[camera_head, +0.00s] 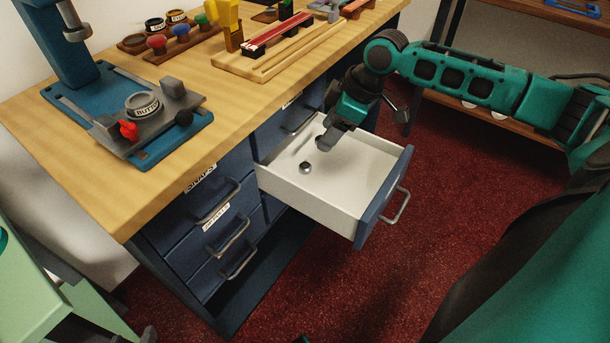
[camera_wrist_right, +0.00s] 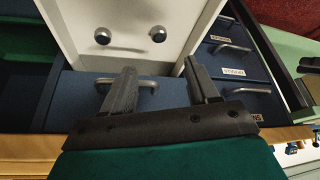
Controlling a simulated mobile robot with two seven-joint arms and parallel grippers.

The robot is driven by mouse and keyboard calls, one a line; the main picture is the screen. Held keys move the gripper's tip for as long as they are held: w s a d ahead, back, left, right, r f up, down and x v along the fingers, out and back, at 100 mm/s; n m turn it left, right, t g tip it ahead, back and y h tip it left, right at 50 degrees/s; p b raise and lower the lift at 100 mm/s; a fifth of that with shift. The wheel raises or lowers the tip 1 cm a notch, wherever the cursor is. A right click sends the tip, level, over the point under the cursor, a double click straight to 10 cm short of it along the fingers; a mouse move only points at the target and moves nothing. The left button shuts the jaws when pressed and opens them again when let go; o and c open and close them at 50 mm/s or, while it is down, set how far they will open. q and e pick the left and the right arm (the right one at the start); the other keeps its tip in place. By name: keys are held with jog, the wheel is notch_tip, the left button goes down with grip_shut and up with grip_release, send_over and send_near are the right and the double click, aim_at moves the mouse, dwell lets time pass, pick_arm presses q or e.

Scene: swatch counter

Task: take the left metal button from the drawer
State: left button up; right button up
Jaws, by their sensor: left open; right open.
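A small round metal button (camera_head: 305,167) lies on the white floor of the open drawer (camera_head: 345,190). In the right wrist view two metal buttons lie side by side in the drawer: one at the left (camera_wrist_right: 102,36) and one at the right (camera_wrist_right: 158,34). In the head view only one shows clearly; my gripper probably covers the other. My right gripper (camera_head: 326,143) reaches down over the drawer, just above and right of the visible button. In the wrist view its fingers (camera_wrist_right: 159,66) are apart with nothing between them. My left gripper cannot be made out.
The wooden counter (camera_head: 110,195) holds a blue press with a grey button jig (camera_head: 142,103), several stamps and a wooden tray. Closed labelled drawers (camera_head: 228,235) are left of the open one. The drawer's front panel and handle (camera_head: 398,205) stick out over red carpet.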

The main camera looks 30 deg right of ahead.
jog(key=d, duration=0.1)
jog(key=b, duration=0.2)
send_near(307, 166)
jog(key=shift+w+f, duration=0.5)
jog(key=shift+f, duration=0.4)
jog(key=shift+b+x, duration=0.3)
jog(key=shift+x, duration=0.5)
jog(key=b+x, duration=0.2)
jog(key=x, duration=0.2)
jog(key=shift+a+f, duration=0.3)
jog(key=shift+f, duration=0.05)
pick_arm(q)
notch_tip(307, 166, down, 4)
jog(key=shift+w+f, duration=0.1)
jog(key=shift+f, duration=0.1)
